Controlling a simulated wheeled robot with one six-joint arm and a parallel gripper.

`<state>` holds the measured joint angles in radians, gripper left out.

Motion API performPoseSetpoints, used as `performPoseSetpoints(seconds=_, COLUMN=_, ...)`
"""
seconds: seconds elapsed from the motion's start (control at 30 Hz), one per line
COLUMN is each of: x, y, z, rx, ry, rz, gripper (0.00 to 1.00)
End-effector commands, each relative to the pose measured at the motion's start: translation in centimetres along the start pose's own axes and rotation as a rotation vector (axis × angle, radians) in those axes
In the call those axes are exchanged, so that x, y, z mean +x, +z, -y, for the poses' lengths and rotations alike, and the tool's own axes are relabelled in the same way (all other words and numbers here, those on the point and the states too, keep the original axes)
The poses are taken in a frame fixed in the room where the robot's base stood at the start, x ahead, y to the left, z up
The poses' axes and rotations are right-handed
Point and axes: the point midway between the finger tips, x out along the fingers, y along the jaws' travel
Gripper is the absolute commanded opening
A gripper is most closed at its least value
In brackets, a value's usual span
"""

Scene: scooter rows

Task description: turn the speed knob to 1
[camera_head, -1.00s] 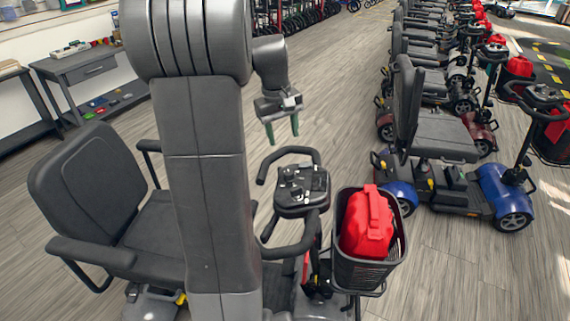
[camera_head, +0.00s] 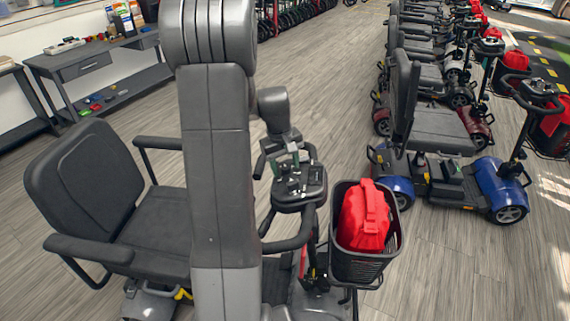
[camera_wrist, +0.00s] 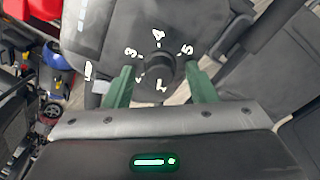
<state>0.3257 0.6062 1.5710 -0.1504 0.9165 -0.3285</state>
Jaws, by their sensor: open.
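The speed knob (camera_wrist: 159,72) is a dark round knob on the scooter's grey console. White numerals ring it: 3 at its upper left, 4 above, 5 at its upper right, and smaller marks below. I cannot tell which numeral it points to. My gripper (camera_wrist: 160,80) is open, with one green finger on each side of the knob and a gap showing; I cannot tell whether either finger touches it. In the head view my gripper (camera_head: 286,164) is low over the console (camera_head: 304,188), and the knob cannot be made out there.
A black basket (camera_head: 365,262) with a red bag (camera_head: 364,216) is right of the console. Handlebars (camera_head: 292,240) curve around the console. The scooter's seat (camera_head: 100,190) is to the left. More scooters (camera_head: 440,180) stand in a row at right. A grey workbench (camera_head: 100,65) is at back left.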

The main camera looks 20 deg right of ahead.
Motion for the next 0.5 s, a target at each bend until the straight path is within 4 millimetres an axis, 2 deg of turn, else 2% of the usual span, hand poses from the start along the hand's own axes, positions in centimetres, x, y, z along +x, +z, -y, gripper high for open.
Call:
performPoseSetpoints(seconds=0.17, x=0.00, y=0.01, z=0.00, rx=0.000, ry=0.000, rz=0.000, gripper=0.49)
performPoseSetpoints(seconds=0.37, x=-0.02, y=0.01, z=0.00, rx=0.000, ry=0.000, rz=0.000, gripper=0.10)
performPoseSetpoints(seconds=0.4, x=-0.02, y=0.01, z=0.00, rx=0.000, ry=0.000, rz=0.000, gripper=0.06)
performPoseSetpoints(seconds=0.5, x=-0.05, y=0.01, z=0.00, rx=-0.007, ry=-0.001, rz=0.000, gripper=0.06)
